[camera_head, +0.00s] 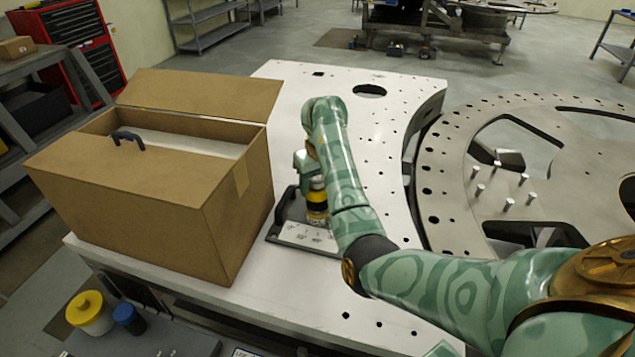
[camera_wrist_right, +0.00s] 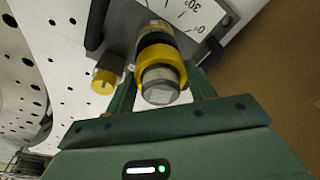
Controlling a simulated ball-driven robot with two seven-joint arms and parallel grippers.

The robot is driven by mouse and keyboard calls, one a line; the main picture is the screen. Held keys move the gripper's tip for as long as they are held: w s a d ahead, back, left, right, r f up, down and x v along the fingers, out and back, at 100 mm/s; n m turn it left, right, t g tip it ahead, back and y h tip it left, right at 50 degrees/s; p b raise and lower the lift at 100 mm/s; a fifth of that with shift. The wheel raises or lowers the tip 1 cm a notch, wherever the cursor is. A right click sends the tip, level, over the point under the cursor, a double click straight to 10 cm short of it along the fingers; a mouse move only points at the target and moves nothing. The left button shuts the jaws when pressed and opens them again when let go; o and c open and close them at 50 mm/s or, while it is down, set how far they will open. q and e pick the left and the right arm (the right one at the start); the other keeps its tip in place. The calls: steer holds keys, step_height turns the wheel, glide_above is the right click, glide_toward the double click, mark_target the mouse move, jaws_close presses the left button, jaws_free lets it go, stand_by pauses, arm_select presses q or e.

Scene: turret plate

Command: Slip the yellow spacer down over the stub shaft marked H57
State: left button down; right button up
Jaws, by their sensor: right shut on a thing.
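My right gripper (camera_wrist_right: 162,92) is shut on an upright yellow-and-black banded piece with a grey faceted metal end (camera_wrist_right: 160,85). Its yellow collar (camera_wrist_right: 161,64) lies between the two green fingers. In the head view, the banded piece (camera_head: 317,200) stands at a dark fixture with a white scale plate (camera_head: 306,236), partly hidden by my arm. I cannot tell whether the collar is the yellow spacer. A small yellow cylinder (camera_wrist_right: 103,81) is beside the fixture in the wrist view. Several short metal posts (camera_head: 508,203) stand on the round plate at right; no H57 mark is readable. My left gripper is out of view.
An open cardboard box (camera_head: 130,220) stands left of the fixture on the white bench (camera_head: 275,290). The large round plate (camera_head: 450,160) with holes and cut-outs is at right. A yellow jar (camera_head: 90,312) and a blue jar (camera_head: 129,318) stand at lower left.

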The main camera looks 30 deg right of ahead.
steer(key=o, duration=1.1)
step_height(320, 180, up, 16)
steer(key=s+p, duration=0.2)
steer(key=p, duration=0.7)
steer(key=shift+s, duration=0.25)
steer(key=shift+a, duration=0.15)
